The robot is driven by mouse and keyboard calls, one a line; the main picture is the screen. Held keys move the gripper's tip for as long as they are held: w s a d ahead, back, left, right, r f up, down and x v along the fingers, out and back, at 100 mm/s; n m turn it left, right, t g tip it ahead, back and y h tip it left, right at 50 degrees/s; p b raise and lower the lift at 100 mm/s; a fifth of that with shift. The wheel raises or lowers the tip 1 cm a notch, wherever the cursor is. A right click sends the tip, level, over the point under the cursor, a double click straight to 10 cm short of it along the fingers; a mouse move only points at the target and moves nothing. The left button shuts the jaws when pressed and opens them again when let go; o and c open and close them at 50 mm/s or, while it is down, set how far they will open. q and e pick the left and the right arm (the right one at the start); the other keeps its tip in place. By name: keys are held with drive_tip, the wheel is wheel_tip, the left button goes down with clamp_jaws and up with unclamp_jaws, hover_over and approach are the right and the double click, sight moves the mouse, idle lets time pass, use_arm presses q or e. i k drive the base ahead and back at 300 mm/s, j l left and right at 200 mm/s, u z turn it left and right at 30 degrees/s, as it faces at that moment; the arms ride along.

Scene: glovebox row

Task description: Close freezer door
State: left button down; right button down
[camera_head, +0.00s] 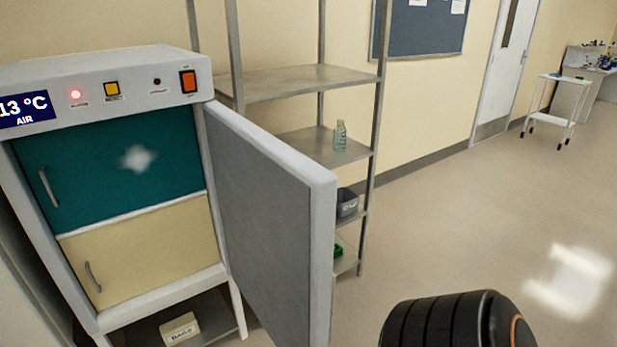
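The freezer (110,75) stands at the left, a white cabinet with a display reading 13 °C AIR, a lit red lamp and switches on its top panel. Its outer door (265,215) stands wide open, swung out to the right with its grey face showing. Inside the frame are a teal inner panel (105,170) and a cream inner panel (145,250), both shut, each with a handle. A black ribbed part of my arm shows at the bottom, right of the door and apart from it in the picture. Neither gripper is in view.
A metal shelf rack (310,82) stands behind the door, holding a glass bottle (340,136), a dark bin (347,204) and a green item. A box (179,329) lies under the freezer. A white cart (552,100) is far right.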

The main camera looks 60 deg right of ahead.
sight(278, 206)
drive_tip(key=k+l, duration=0.15)
drive_tip(key=k+l+z, duration=0.1)
drive_tip(key=l, duration=0.3)
drive_tip(key=k+l, duration=0.15)
drive_tip(key=l, duration=0.55)
drive_tip(key=i+l+z, duration=0.15)
drive_tip(key=l, duration=0.95)
drive_tip(key=z, duration=0.05)
